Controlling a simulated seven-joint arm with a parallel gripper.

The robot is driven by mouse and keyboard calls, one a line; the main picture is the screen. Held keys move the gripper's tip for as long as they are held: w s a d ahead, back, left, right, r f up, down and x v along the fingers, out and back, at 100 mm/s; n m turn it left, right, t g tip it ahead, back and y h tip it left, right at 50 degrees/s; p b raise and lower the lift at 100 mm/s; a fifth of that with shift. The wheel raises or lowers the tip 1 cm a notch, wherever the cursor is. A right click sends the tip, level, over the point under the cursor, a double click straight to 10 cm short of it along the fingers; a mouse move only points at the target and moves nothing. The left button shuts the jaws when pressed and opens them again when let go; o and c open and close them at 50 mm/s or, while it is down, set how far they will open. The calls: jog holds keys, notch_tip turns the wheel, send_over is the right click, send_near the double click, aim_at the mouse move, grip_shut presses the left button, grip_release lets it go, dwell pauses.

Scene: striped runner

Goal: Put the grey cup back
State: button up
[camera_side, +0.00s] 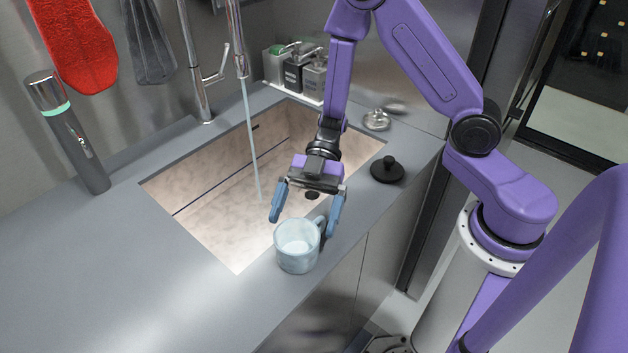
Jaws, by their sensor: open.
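A pale grey-blue cup (296,249) stands upright on the counter at the front edge of the sink, near the middle of the side view. Its handle is on its upper right side, close to my gripper. My gripper (303,224) has blue fingers, spread apart and pointing down. It is just above and behind the cup, with the right finger near the handle. I cannot tell whether a finger touches the cup. Nothing is held between the fingers.
The open sink (200,205) lies behind the cup, with water running from the tap (240,62). A black stopper (387,168) sits on the counter to the right. A dark bottle (68,135) stands at the left. The left counter (110,270) is clear.

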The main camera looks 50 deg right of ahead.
jog(key=v, duration=1)
jog(key=w+a+r+m+t+h, duration=0.45)
jog(key=w+t+h, duration=0.2)
jog(key=t, duration=0.45)
jog(key=s+d+m+g+h, duration=0.2)
jog(key=s+d, duration=0.2)
jog(key=s, duration=0.7)
jog(key=s+d+r+m+g+h, duration=0.1)
jog(key=s+d+m+g+h, duration=0.2)
jog(key=s, duration=0.9)
jog(key=d, duration=0.2)
jog(key=shift+s+d+g, duration=0.3)
jog(key=shift+s+d, duration=0.05)
jog(key=shift+m+h, duration=0.25)
jog(key=shift+c, duration=0.3)
